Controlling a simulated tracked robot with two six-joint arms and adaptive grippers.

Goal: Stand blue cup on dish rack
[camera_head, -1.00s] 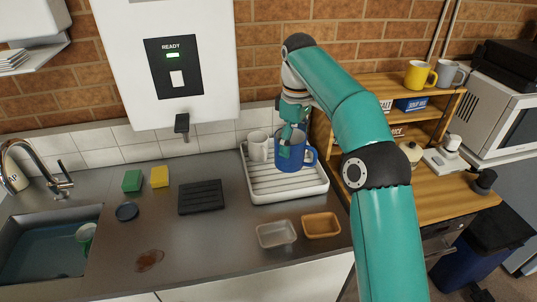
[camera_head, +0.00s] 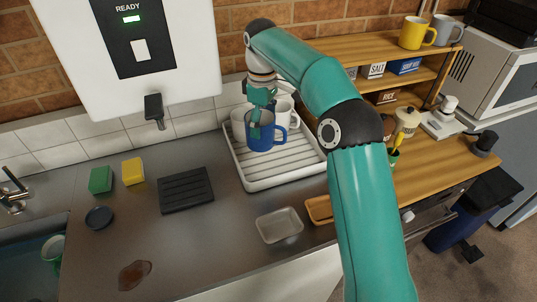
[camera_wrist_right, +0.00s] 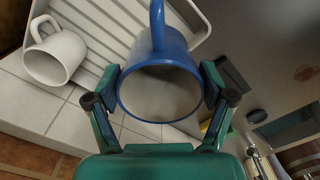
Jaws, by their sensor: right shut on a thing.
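The blue cup (camera_head: 260,138) is upright over the back left part of the white dish rack (camera_head: 256,187), its handle to the right. I cannot tell whether its base touches the rack. My right gripper (camera_head: 262,118) reaches down at the cup's top and is shut on it. In the right wrist view the blue cup (camera_wrist_right: 158,62) sits between the two fingers (camera_wrist_right: 160,92), its round opening facing the camera. My left gripper is not in view.
More white mug shows behind. The rack's front slats are bare. A metal tray (camera_head: 280,225) lies in front. Shelves (camera_head: 400,72) stand to the right.

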